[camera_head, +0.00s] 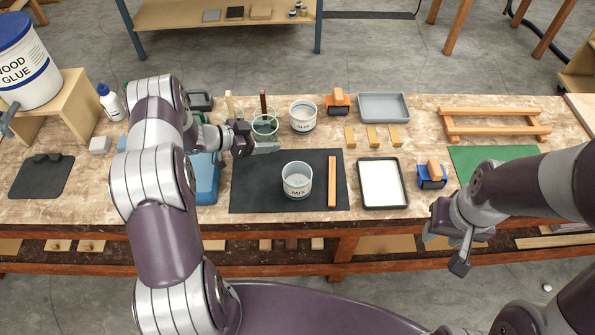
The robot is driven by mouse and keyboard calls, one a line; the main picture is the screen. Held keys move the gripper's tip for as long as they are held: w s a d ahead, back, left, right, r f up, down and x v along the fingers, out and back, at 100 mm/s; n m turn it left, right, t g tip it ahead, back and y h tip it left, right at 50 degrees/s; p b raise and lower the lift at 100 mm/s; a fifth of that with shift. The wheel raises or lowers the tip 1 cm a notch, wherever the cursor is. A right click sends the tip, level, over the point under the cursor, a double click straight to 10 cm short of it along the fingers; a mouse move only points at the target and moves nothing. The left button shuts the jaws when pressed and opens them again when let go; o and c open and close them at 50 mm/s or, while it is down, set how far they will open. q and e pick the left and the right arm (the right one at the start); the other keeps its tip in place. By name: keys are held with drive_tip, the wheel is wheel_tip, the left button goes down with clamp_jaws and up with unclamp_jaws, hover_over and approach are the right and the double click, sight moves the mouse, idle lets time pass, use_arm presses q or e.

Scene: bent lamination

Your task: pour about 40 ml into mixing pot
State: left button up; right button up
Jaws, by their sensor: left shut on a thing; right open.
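The mixing pot (297,188), a pale cup marked MIX, stands upright on the black mat (250,200); its inside looks light grey. My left gripper (268,147) is behind and left of the pot, shut on what looks like a clear green-rimmed cup (265,127). The fingers cover the cup's lower part, so its base and contents are unclear. The cup looks about upright and apart from the pot. My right gripper (455,248) is open and empty in front of the bench edge at right.
A white labelled pot (303,116) stands behind the mat. A wooden bar (332,181) lies right of the mixing pot, then a white-filled tray (382,184). A blue container (206,180) is left of the mat. A glue bucket (28,65) stands at far left.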

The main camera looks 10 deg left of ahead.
use_arm(q)
drive_tip(key=shift+s+d+f+m+y, duration=0.25)
drive_tip(key=shift+s+d+m+y, duration=0.05)
drive_tip(key=shift+m+y, duration=0.1)
drive_tip(key=f, duration=0.1)
drive_tip(key=f+b, duration=0.1)
drive_tip(key=d+f+m+y+b, duration=0.1)
drive_tip(key=shift+s+f+t, duration=0.15)
drive_tip(key=shift+s+t, duration=0.05)
drive_tip(key=shift+t, duration=0.1)
drive_tip(key=r+p, duration=0.1)
drive_tip(key=r, duration=0.1)
drive_tip(key=d+r+m+y+p, duration=0.1)
drive_tip(key=shift+s+r+t+p, duration=0.15)
drive_tip(key=shift+s+t+p, duration=0.15)
drive_tip(key=shift+s+d+r+m+t+y+b, duration=0.15)
drive_tip(key=shift+m+t+y+b, duration=0.1)
drive_tip(key=shift+m+y+b, duration=0.25)
drive_tip(key=shift+d+f+m+t+y+b, duration=0.15)
drive_tip(key=shift+m+t+y+b, duration=0.15)
drive_tip(key=shift+m+y+b, duration=0.2)
drive_tip(key=shift+s+d+r+m+t+y+b, duration=0.15)
drive_tip(key=shift+m+t+y+b, duration=0.1)
drive_tip(key=shift+m+y+b, duration=0.25)
drive_tip(key=shift+f+m+t+y+b, duration=0.3)
drive_tip(key=shift+m+y+b, duration=0.1)
drive_tip(key=shift+m+b, duration=0.3)
